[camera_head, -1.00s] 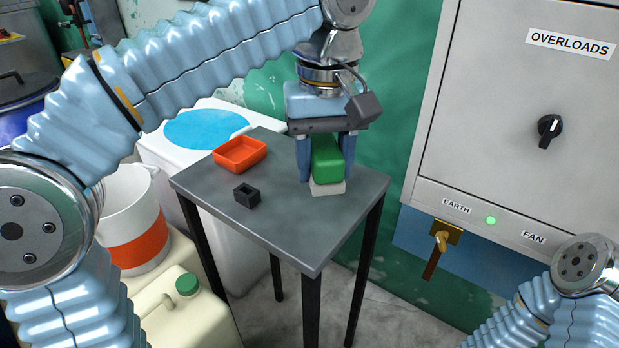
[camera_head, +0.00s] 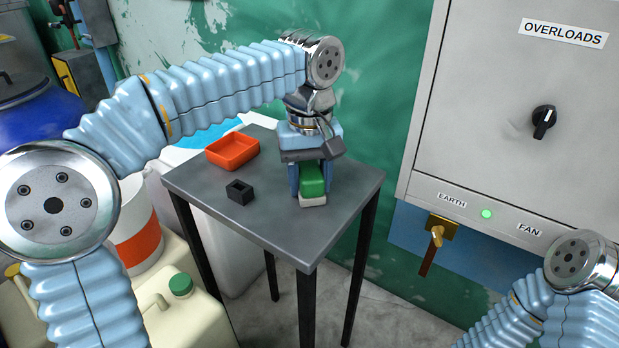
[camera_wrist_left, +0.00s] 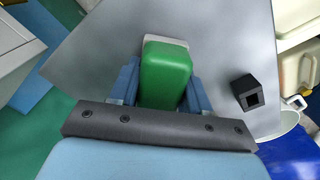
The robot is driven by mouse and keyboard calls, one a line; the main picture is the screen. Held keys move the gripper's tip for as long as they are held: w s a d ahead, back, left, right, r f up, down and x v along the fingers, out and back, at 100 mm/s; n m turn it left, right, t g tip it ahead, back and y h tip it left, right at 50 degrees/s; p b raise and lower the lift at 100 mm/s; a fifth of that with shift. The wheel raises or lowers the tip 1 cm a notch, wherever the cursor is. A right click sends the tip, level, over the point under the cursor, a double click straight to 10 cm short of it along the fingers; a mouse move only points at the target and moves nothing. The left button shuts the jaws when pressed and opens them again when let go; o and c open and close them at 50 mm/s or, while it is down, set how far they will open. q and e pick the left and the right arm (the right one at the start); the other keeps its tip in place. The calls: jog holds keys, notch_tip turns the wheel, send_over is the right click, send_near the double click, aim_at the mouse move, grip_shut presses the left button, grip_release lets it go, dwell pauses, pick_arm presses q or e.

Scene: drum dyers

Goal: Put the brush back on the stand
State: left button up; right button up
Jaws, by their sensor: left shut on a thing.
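The brush is a green block (camera_head: 312,178) with a whitish end (camera_head: 313,200). My left gripper (camera_head: 308,188) is shut on its green part, one finger on each side, and holds it low over the grey table. I cannot tell whether the whitish end touches the tabletop. In the left wrist view the green block (camera_wrist_left: 165,75) sits between the fingers, and the whitish end shows beyond it. A small black square holder with an open top, perhaps the stand (camera_head: 239,192), is on the table left of the brush; it also shows in the left wrist view (camera_wrist_left: 247,93). My right gripper is out of view.
An orange tray (camera_head: 232,151) lies on the grey table (camera_head: 285,235) behind the black holder. The tabletop in front is bare. A grey control cabinet (camera_head: 500,120) hangs at right. A white bucket (camera_head: 135,215) and a cream canister (camera_head: 185,315) stand left of the table.

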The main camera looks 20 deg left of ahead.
aim_at(309, 168)
pick_arm(q)
jog(key=shift+f, duration=0.1)
jog(key=o, duration=1.1)
notch_tip(309, 168, up, 12)
jog(key=shift+r+p, duration=0.15)
jog(key=shift+p, duration=1.1)
